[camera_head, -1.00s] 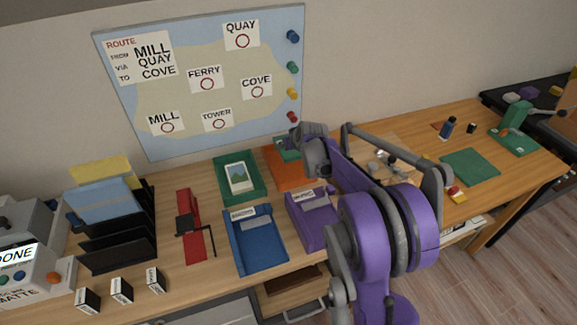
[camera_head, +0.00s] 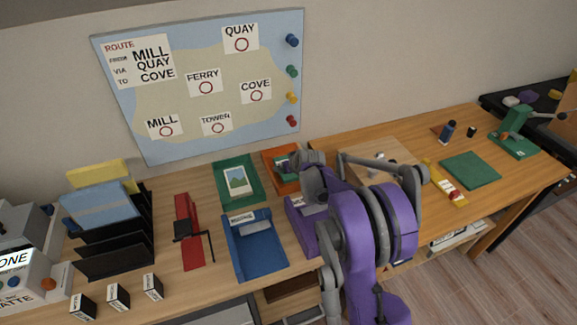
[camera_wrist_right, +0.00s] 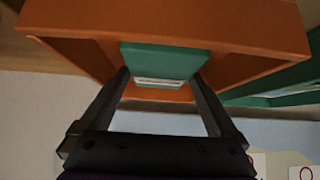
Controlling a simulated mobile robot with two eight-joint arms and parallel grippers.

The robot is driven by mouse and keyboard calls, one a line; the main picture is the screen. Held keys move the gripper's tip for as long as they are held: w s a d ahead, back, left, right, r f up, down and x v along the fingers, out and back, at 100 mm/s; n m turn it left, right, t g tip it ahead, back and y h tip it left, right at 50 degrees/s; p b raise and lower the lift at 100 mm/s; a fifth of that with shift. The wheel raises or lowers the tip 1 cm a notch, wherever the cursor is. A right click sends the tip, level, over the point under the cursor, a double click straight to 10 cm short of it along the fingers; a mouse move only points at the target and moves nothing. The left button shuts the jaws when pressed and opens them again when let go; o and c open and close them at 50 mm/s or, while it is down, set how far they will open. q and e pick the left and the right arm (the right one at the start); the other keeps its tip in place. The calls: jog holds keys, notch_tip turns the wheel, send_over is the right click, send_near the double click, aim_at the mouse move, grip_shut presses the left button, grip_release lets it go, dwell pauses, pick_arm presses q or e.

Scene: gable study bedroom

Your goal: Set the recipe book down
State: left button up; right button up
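A small green book (camera_head: 284,162), which I take to be the recipe book, is at the orange tray (camera_head: 268,157) at the back of the desk. In the right wrist view the green book (camera_wrist_right: 165,60) sits between my right gripper's fingers (camera_wrist_right: 162,80), with the orange tray (camera_wrist_right: 235,28) around and beyond it. The fingers meet the book's two sides, so the gripper looks shut on it. I cannot tell whether the book touches the tray floor. My arm hides part of the tray in the head view. My left gripper is not in view.
A green tray (camera_head: 222,178) with a picture card, a blue tray (camera_head: 238,258) and a purple tray (camera_head: 295,222) stand close by. A route board (camera_head: 170,100) leans at the wall behind. A black file rack (camera_head: 115,262) stands left. A green mat (camera_head: 470,170) lies right.

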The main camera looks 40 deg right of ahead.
jog(key=shift+r, duration=0.1)
jog(key=shift+r, duration=0.2)
jog(key=p+v, duration=0.1)
jog(key=v, duration=1.1)
jog(key=shift+f, duration=0.15)
dwell(1.1)
